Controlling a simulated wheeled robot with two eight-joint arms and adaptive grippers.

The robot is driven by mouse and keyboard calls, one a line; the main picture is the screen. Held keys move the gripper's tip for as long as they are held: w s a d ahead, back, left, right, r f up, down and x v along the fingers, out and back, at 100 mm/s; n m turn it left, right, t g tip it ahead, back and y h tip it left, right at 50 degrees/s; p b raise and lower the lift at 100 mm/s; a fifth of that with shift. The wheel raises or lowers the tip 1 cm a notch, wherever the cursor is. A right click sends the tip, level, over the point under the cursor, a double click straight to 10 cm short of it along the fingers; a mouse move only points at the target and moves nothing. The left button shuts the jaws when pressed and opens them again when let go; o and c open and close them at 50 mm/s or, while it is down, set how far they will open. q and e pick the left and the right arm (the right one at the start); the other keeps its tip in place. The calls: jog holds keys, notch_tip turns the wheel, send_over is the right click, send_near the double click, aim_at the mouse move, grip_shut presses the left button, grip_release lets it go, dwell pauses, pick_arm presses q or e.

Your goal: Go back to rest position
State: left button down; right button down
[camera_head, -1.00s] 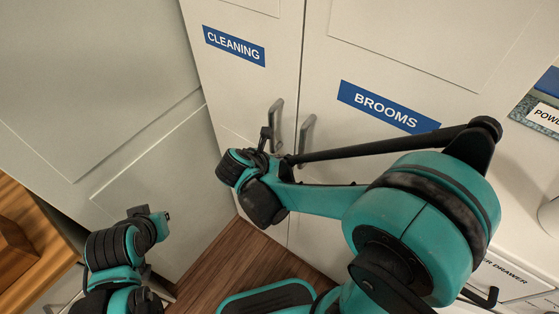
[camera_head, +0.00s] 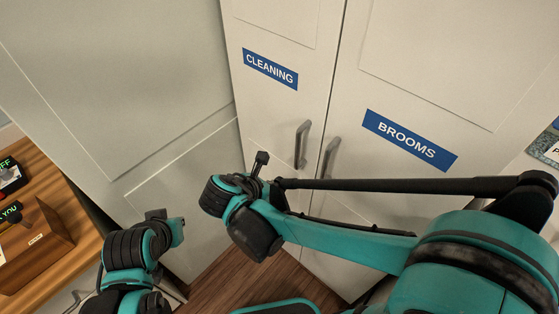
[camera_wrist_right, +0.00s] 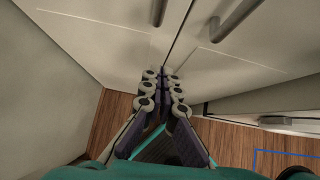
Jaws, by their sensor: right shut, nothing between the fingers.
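My right arm (camera_head: 340,240) reaches in from the right in front of the cupboard doors. My right gripper (camera_wrist_right: 164,74) shows in the right wrist view, its two fingers together, shut and empty, close to the seam between the white doors. No handle is between its fingers. In the head view its fingers are hidden by the wrist (camera_head: 235,205). My left arm's wrist (camera_head: 135,245) is at the lower left, and its fingers are not seen.
The closed CLEANING door (camera_head: 275,95) and BROOMS door (camera_head: 425,80) stand ahead, with metal handles (camera_head: 302,145) near their shared seam. A wooden surface at the left holds a wooden box (camera_head: 35,250). Wooden floor (camera_head: 228,280) is clear below.

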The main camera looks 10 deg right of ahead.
jog(key=shift+s, duration=0.1)
jog(key=s+d+r+m+y, duration=0.1)
jog(key=s+d+m+y, duration=0.2)
jog(key=m, duration=1)
jog(key=s+d+r+m+t+y, duration=0.1)
jog(key=s+d+m+y, duration=0.2)
jog(key=m, duration=1)
jog(key=s+d, duration=0.1)
jog(key=d, duration=0.2)
jog(key=shift+d+r+y, duration=0.15)
jog(key=shift+r+y, duration=0.1)
jog(key=shift+y, duration=0.15)
